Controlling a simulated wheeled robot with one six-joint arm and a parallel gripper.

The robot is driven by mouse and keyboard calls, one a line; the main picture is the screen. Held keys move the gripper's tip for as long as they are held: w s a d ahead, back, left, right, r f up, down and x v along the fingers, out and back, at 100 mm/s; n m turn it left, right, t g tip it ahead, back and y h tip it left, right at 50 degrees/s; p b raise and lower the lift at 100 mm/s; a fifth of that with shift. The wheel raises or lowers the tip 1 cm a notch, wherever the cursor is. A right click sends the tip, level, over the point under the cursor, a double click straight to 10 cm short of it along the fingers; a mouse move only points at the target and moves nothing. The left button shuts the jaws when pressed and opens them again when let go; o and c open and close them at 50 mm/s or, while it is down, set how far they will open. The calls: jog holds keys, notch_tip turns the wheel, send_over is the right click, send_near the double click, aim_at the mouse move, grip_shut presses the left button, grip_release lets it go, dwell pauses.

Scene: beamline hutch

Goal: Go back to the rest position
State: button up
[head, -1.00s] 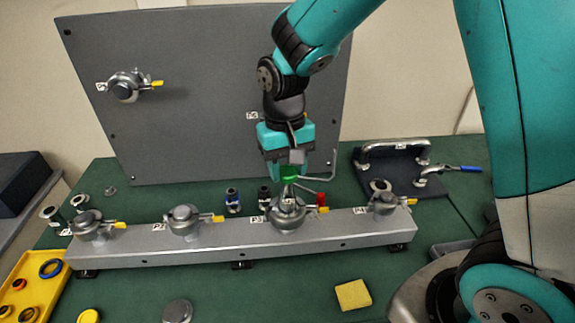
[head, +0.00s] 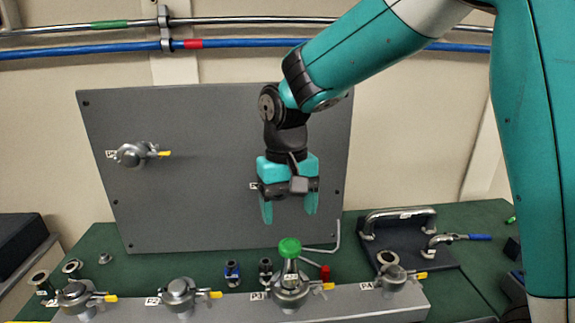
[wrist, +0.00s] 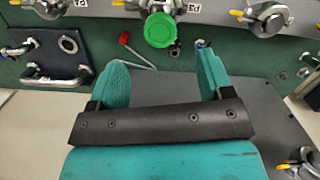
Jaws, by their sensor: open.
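My gripper (head: 288,212) is open and empty, pointing down in front of the grey upright panel (head: 215,130). In the head view it hangs above a green-topped fitting (head: 289,247) that stands upright on the P3 clamped port (head: 291,290) of the metal rail. A clear gap separates my fingertips from the green knob. The wrist view shows my two teal fingers (wrist: 160,78) spread apart with nothing between them. The green knob (wrist: 161,30) shows beyond them there.
The rail (head: 235,310) carries several clamped ports with yellow handles. Another clamped port (head: 133,153) sits on the panel. A dark plate with metal handles (head: 400,230) lies at the right.

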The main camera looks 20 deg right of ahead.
notch_tip(320, 180, up, 10)
jog(key=w, duration=0.1)
jog(key=s+a+f+n+y+b, duration=0.1)
jog(key=s+f+n, duration=0.1)
jog(key=s, duration=0.4)
jog(key=s+a+f+n+t+y+b, duration=0.1)
jog(key=s+a+f+n+b, duration=0.1)
jog(key=s+f, duration=0.3)
jog(key=s+a+f+n+y+b, duration=0.1)
jog(key=s+f+n+y, duration=0.1)
jog(key=s, duration=0.7)
notch_tip(320, 180, down, 2)
jog(key=shift+a+f+n, duration=0.2)
jog(key=shift+a+n, duration=0.1)
jog(key=shift+n, duration=0.6)
jog(key=shift+s, duration=0.1)
